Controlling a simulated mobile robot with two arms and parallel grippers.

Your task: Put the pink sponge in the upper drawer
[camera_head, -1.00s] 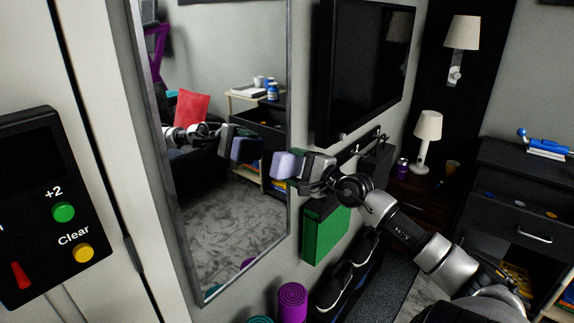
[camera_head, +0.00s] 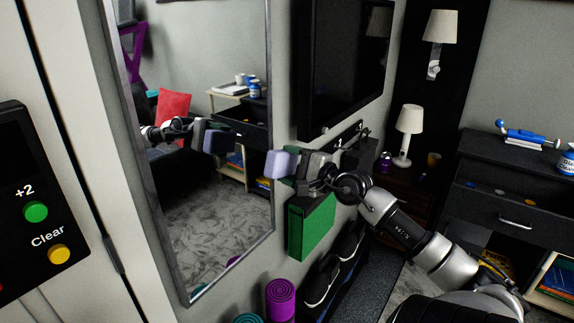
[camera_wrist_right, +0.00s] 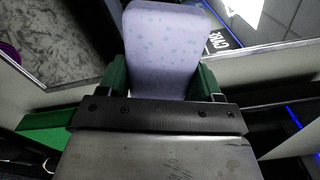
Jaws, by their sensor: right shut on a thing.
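A light lavender sponge-like block (camera_head: 283,163) is held in my right gripper (camera_head: 304,168), in front of the wall mirror. In the right wrist view the block (camera_wrist_right: 162,48) is pale lilac with faint spots, standing out between the green fingers. It looks lavender rather than clearly pink. A dark dresser (camera_head: 530,160) stands at the right. Its upper drawer (camera_head: 490,212), with a silver handle, looks pulled out, with several small round things inside. The gripper is well left of the drawer. My left gripper is not in view.
A mirror (camera_head: 200,262) reflects the arm and block. A green box (camera_head: 312,228), a wall-mounted screen (camera_head: 345,60) and shoes are close to my right arm. A purple rolled mat (camera_head: 281,298) stands below. A blue figure and a jar (camera_head: 567,160) are on the dresser.

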